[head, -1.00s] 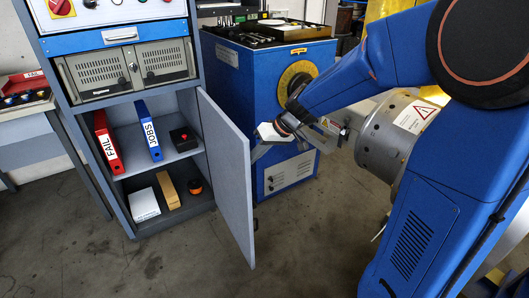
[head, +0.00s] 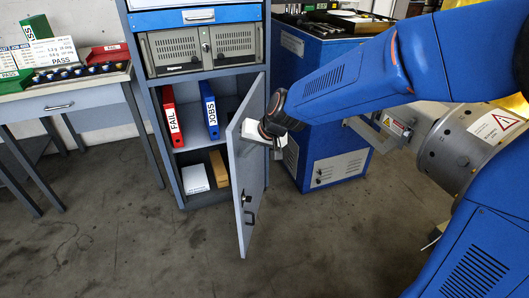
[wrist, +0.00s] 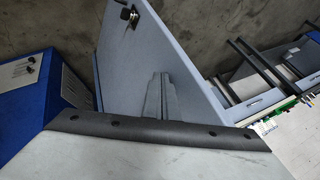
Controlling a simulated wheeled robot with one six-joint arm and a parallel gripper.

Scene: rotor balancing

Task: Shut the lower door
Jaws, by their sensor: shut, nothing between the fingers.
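The lower door (head: 252,165) of the cabinet stands partly open in the head view, its free edge swung out toward me. Its outer face, with a lock and a dark handle, faces right. My gripper (head: 262,134) is at the upper part of this outer face. Its fingertips are hard to make out there. In the wrist view the shut, empty fingers (wrist: 160,98) lie in front of the door's grey panel (wrist: 145,50), with the lock knob near the top. I cannot tell whether they touch it.
Inside the cabinet, a red FAIL binder (head: 173,117) and a blue JOBS binder (head: 210,110) stand on the shelf. A white box (head: 195,178) and a brown box (head: 218,168) are below. A blue machine (head: 335,150) stands right. A workbench (head: 60,105) is left. Floor in front is clear.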

